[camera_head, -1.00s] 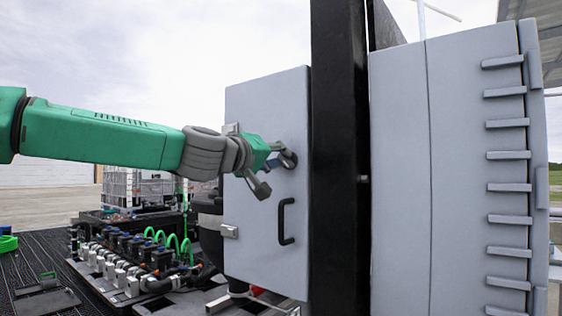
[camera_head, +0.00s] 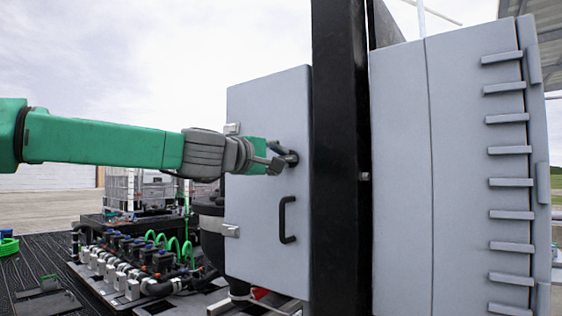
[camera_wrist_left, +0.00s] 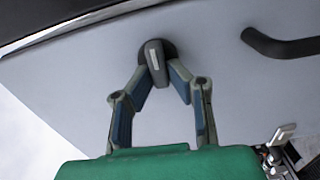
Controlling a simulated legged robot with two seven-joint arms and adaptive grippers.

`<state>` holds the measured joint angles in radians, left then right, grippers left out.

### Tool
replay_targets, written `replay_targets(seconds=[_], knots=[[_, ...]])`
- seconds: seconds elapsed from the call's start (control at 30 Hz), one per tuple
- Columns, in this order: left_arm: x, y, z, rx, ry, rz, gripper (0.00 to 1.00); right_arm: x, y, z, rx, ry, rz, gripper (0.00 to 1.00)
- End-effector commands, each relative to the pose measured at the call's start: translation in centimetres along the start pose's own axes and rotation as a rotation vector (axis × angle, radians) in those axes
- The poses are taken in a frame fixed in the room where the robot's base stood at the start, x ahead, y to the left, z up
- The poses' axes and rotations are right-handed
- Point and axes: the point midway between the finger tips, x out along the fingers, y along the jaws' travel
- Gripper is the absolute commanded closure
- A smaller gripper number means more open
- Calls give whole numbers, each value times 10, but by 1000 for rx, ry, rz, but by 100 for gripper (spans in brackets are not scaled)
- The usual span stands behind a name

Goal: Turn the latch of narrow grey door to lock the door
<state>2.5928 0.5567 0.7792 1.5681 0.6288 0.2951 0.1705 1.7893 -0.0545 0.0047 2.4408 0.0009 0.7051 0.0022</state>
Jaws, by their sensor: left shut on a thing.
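The narrow grey door (camera_head: 255,245) stands upright left of the black post and looks flush with it. Its latch, a round dark base with a short grey handle (camera_wrist_left: 154,62), shows in the left wrist view and is partly hidden behind my gripper in the head view. My left gripper (camera_head: 280,157) is at the latch, its fingers shut on the latch handle. In the left wrist view, both fingertips of this gripper (camera_wrist_left: 158,77) meet the handle from either side. My right gripper is not in view.
A black pull handle (camera_head: 288,220) is on the door below the latch. Hinges (camera_head: 231,230) sit on its left edge. The black post (camera_head: 337,150) and a wide grey cabinet (camera_head: 450,170) stand to the right. Valves and green hoses (camera_head: 140,250) lie low at left.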

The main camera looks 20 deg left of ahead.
Motion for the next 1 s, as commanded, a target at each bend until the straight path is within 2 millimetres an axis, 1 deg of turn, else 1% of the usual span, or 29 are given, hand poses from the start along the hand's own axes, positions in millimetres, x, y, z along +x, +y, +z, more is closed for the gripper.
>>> replay_targets(seconds=[0.03, 0.57, 0.6, 0.63, 0.67, 1.0], knots=[[0, 0, -4, -12, 9, 2, 100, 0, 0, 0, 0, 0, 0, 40], [0, -1, -4, -39, 8, 0, 100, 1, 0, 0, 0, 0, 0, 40], [0, -1, -4, -39, 8, 0, 83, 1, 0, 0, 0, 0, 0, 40], [0, -1, -4, -39, 7, 0, 72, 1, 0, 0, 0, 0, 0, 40], [0, -1, -4, -38, 7, 0, 66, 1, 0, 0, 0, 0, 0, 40], [-4, 0, -1, -35, 2, 1, 66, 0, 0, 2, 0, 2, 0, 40]])
